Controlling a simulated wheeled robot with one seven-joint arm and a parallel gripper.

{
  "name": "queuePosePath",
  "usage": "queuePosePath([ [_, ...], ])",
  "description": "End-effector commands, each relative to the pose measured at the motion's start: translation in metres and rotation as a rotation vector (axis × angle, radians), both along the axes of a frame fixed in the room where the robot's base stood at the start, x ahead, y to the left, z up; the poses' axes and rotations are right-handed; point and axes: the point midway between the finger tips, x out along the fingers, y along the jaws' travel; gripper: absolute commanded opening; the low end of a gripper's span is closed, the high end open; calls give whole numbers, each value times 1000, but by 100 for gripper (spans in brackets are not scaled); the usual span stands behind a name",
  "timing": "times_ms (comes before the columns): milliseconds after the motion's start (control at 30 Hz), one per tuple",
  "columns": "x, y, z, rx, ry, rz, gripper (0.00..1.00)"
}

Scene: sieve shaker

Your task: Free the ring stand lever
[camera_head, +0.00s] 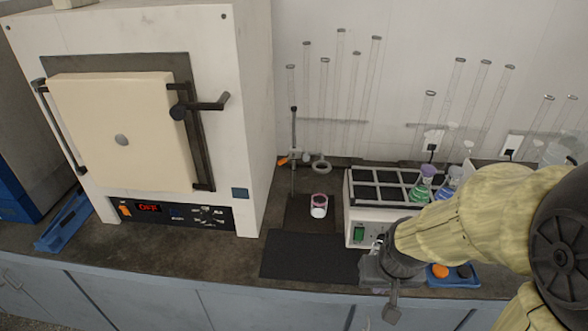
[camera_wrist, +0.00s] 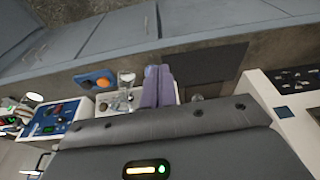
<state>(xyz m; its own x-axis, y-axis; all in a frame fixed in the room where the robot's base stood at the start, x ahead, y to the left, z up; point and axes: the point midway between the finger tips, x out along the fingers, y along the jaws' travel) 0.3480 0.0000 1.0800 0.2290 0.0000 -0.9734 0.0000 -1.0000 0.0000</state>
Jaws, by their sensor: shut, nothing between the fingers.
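The ring stand (camera_head: 293,130) stands on the bench right of the furnace, in the head view. A small orange lever (camera_head: 283,161) shows at the clamp, left of the rod. My gripper (camera_head: 392,308) is near the bench's front edge, well right of and nearer than the stand. Its fingers (camera_wrist: 159,84) are shut and empty in the wrist view. I cannot make out the stand in the wrist view.
The cream furnace (camera_head: 125,130) fills the left. A white shaker unit (camera_head: 358,225) with flasks is right of the stand, beside my arm. A blue tray (camera_head: 455,281) with an orange item is at right. A dark mat (camera_head: 305,256) lies clear in front. Glass tubes stand behind.

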Motion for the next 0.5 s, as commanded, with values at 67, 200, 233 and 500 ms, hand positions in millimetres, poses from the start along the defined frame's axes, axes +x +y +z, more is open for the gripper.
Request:
queuePosePath([
  [67, 0, 0, 0, 0, 0, 0, 0],
  [200, 2, 0, -1, 0, -5, 0, 0],
  [233, 4, 1, -3, 0, -11, -1, 0],
  [500, 89, 20, -43, 32, -226, -12, 0],
])
